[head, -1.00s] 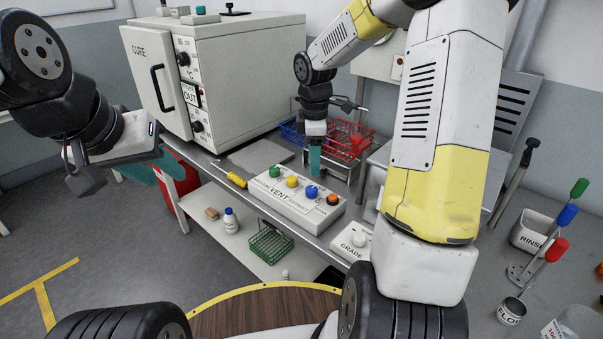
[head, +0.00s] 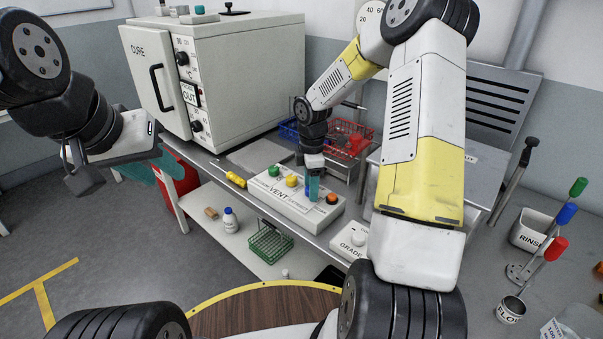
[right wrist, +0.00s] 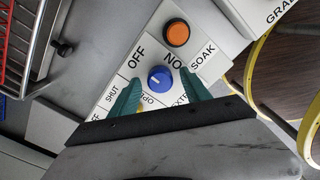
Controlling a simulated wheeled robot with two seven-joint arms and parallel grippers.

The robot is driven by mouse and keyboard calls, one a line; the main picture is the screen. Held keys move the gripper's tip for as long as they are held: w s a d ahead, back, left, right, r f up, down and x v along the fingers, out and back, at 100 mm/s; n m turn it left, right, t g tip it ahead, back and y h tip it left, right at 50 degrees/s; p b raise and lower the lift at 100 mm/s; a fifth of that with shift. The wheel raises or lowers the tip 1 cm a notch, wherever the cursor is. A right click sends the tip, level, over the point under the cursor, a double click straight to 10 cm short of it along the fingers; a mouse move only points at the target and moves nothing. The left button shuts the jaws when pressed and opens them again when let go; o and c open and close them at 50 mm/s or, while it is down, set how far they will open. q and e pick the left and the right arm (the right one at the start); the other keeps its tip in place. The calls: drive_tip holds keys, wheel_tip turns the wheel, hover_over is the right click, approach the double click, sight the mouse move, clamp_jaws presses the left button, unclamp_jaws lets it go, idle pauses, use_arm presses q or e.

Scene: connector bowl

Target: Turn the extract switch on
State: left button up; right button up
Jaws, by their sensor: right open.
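A white switch box (head: 280,203) on the bench has a green knob (head: 274,171), a yellow knob (head: 291,181), a blue knob (head: 307,190) and an orange button (head: 332,198). In the right wrist view the blue knob (right wrist: 160,82) lies beside the words OFF and ON and partly covered EXTRACT lettering. Its white mark points toward OFF. My right gripper (head: 313,190) is open with its teal fingers on either side of the blue knob; contact is not clear. In the head view they partly hide it. My left gripper (head: 168,168) hangs far left, away from the box; its jaw opening is unclear.
A cure oven (head: 225,75) stands behind at left. Red (head: 352,140) and blue wire baskets lie behind the box, close to my right gripper. A GRADE box (head: 352,243) sits right of the switch box. A yellow-handled tool (head: 236,180) lies at its left.

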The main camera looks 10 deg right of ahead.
clamp_jaws()
idle(0.3)
drive_tip(key=m, duration=0.4)
drive_tip(key=shift+r+m, duration=0.1)
drive_tip(key=shift+m, duration=0.3)
drive_tip(key=m, duration=0.4)
drive_tip(key=shift+m, duration=0.3)
drive_tip(key=m, duration=0.4)
drive_tip(key=shift+m, duration=2.2)
